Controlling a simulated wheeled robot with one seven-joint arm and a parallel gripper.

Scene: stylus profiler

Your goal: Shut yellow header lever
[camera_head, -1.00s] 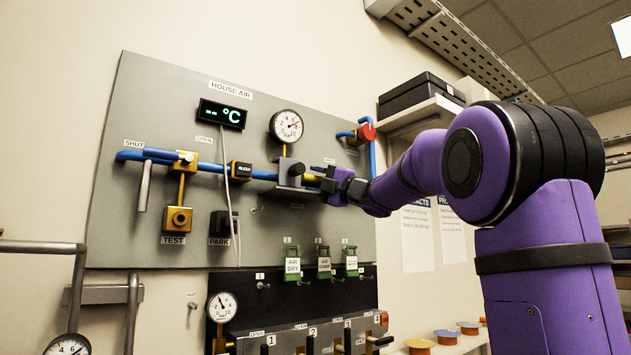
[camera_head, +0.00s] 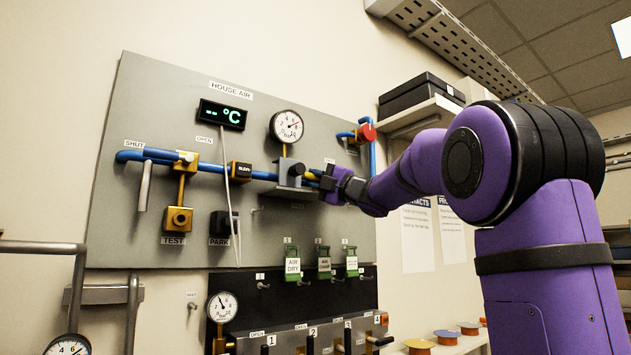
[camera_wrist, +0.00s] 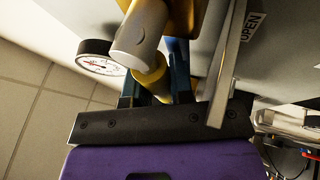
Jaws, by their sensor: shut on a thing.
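The yellow header lever (camera_wrist: 154,78) shows in the wrist view as a yellow sleeve below a pale grey round end and a brass body (camera_wrist: 182,14). My gripper (camera_wrist: 157,85) is shut on the yellow lever, with a dark finger on each side of it. In the head view my gripper (camera_head: 327,182) is at the right end of the blue header pipe (camera_head: 213,167), just right of the grey block under the dial gauge. There my gripper hides most of the lever. An OPEN label (camera_wrist: 253,27) shows near the lever in the wrist view.
The dial gauge (camera_head: 287,126) is above the lever and also shows in the wrist view (camera_wrist: 101,65). A red-knobbed fitting (camera_head: 366,132) is at upper right. A shelf with black boxes (camera_head: 421,91) is near my arm.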

